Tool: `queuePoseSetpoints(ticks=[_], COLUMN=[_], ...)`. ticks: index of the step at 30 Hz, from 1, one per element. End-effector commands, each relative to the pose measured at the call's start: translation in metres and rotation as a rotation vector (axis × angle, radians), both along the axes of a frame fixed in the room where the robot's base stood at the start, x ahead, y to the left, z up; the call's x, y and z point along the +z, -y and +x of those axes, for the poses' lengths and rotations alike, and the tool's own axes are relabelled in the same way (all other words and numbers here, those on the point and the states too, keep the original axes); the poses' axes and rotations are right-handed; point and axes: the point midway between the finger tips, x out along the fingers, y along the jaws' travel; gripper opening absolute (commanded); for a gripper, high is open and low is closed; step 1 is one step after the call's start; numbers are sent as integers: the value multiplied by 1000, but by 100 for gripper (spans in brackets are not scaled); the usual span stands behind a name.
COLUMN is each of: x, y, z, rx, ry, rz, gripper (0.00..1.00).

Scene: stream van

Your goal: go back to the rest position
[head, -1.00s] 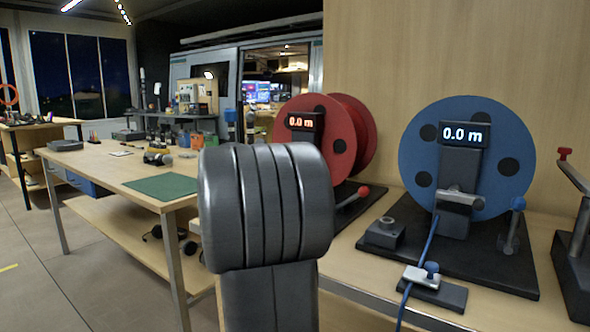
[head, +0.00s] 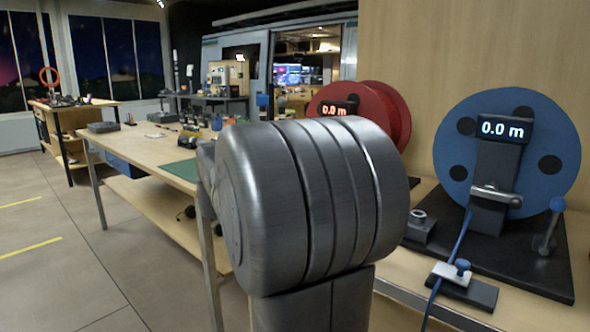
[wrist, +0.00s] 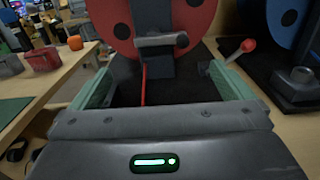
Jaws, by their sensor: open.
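My gripper (wrist: 160,95) shows in the wrist view, its two green fingers wide apart with nothing held between them. Beyond it stands the red cable reel (wrist: 185,20) on a dark base, with a grey guide and a red cable hanging down. In the head view my arm covers the middle and hides my gripper. The red reel (head: 392,105) is partly hidden behind it, its display reading 0.0 m. The blue reel (head: 550,130) stands to the right, also reading 0.0 m, with a blue cable running down to a small clamp (head: 462,283).
The wooden bench (head: 400,278) carries the reels along a wooden wall panel (head: 450,50). A long table (head: 140,150) with a green mat (head: 180,170) and small items stands to the left. The floor (head: 60,250) at left is clear.

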Motion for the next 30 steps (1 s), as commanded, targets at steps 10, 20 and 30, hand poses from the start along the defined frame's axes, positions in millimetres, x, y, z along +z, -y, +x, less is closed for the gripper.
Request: queuePoseSetpoints(ticks=[10, 20, 30], x=[-2, -2, -1], y=[16, 54, 80], z=[21, 73, 109], rx=[-5, -5, -2], ry=[-1, -1, -1], rz=[1, -1, -1], gripper=[100, 100, 100])
